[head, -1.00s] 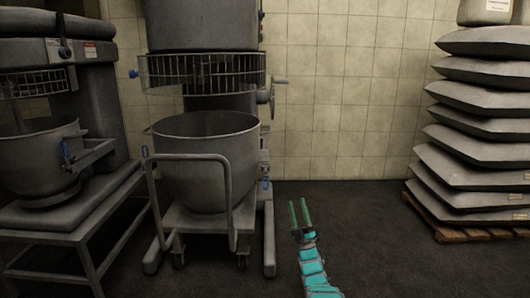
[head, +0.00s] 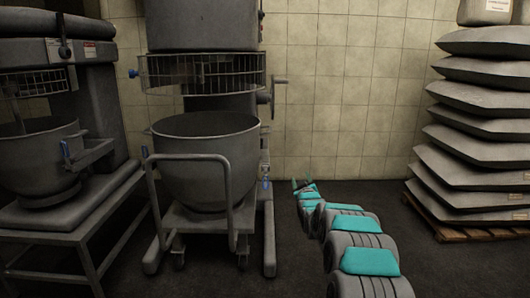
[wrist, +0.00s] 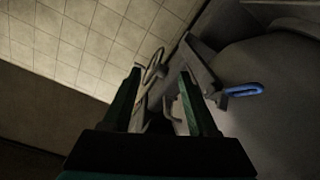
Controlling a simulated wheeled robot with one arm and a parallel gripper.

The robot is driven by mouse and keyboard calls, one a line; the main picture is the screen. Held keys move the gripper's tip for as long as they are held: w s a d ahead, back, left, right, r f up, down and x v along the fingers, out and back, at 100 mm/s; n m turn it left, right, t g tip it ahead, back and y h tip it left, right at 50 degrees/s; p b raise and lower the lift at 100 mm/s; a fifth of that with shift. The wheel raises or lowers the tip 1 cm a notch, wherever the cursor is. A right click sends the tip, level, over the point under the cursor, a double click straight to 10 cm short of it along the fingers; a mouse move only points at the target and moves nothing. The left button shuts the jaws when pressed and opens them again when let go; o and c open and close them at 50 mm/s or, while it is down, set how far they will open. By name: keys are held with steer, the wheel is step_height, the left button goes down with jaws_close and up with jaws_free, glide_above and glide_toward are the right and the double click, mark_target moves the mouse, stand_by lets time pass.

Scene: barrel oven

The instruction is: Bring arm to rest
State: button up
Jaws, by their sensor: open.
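My gripper (head: 302,185) is at the far end of my outstretched grey and teal arm in the head view, low in front of the tiled wall and to the right of the large mixer. In the wrist view its two green fingers (wrist: 158,105) stand apart with nothing between them. Beyond the fingers the wrist view shows parts of the mixer, with a blue handle (wrist: 243,90) to the right of the fingers. No contact between gripper and mixer can be made out.
The large mixer's bowl (head: 205,165) sits on a wheeled frame. A smaller mixer (head: 60,140) stands on a table at left. Stacked sacks (head: 480,125) lie on a wooden pallet (head: 465,230) at right. Dark floor (head: 390,225) is free between my arm and the pallet.

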steer(key=s+f+m+g, duration=0.15)
steer(key=s+g, duration=0.55)
steer(key=s, duration=1.9)
steer(key=s+d+f+m+g, duration=0.15)
steer(key=s+g, duration=0.45)
steer(key=s, duration=1.9)
steer(key=s+a+f+m+g, duration=0.1)
steer(key=s+m+g, duration=0.4)
steer(key=s, duration=2.1)
step_height(320, 180, up, 15)
steer(key=n+g+p, duration=0.2)
steer(key=p, duration=1.3)
steer(key=shift+w+d+h, duration=0.2)
steer(key=shift+d+h, duration=0.05)
steer(key=shift+h, duration=0.05)
